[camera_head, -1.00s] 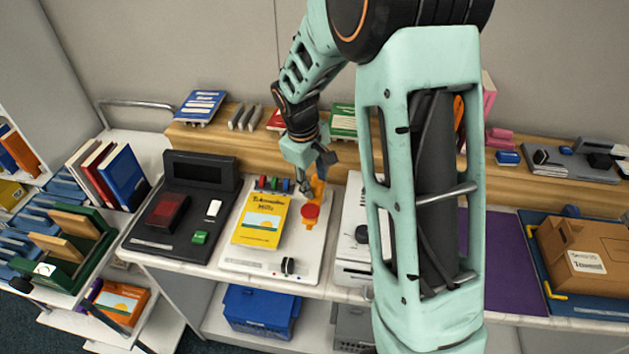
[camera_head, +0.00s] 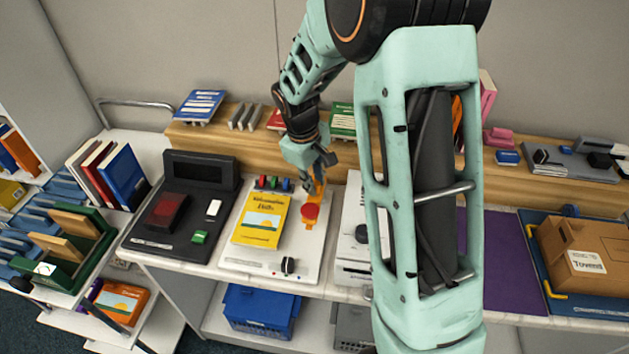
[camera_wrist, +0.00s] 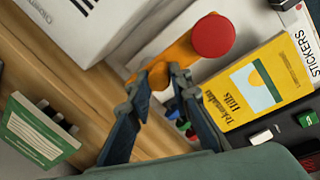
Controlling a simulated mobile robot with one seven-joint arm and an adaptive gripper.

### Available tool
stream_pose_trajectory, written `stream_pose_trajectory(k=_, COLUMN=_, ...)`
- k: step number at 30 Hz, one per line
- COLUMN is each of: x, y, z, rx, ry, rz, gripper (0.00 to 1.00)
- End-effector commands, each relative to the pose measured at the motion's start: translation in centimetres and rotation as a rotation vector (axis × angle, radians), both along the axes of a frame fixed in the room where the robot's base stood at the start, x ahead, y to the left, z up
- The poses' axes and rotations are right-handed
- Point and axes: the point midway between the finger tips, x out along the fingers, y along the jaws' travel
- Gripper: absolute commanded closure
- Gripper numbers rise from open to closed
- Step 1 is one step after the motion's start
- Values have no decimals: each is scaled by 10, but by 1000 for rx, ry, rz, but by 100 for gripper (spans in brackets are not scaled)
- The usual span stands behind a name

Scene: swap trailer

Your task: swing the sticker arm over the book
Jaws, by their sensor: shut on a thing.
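The yellow book (camera_head: 262,219) lies flat on a white sticker board (camera_head: 262,262), its cover showing a small landscape picture. The book also shows in the wrist view (camera_wrist: 265,84). The orange sticker arm (camera_head: 307,222) with a round red head (camera_head: 310,211) stands to the right of the book, apart from it. In the wrist view the red disc (camera_wrist: 213,36) caps the free end of the orange arm (camera_wrist: 182,50). My gripper (camera_head: 317,180) is at the arm's rear end; in the wrist view its fingers (camera_wrist: 165,82) close on the orange piece there.
A black device with a red pad (camera_head: 166,212) stands left of the board. A white machine (camera_head: 354,245) stands close on the right. A wooden ledge (camera_head: 240,147) with books runs behind. Red, green and blue pieces (camera_head: 273,184) sit behind the book.

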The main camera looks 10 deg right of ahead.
Motion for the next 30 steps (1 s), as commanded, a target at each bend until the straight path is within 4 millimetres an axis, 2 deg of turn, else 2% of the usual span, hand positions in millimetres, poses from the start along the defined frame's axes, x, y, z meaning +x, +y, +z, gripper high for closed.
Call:
stream_pose_trajectory(k=11, x=4, y=7, z=-1, rx=-1, ry=-2, rz=-121, gripper=100)
stream_pose_trajectory(k=30, x=28, y=27, z=1, rx=-1, ry=-1, rz=-689, gripper=100)
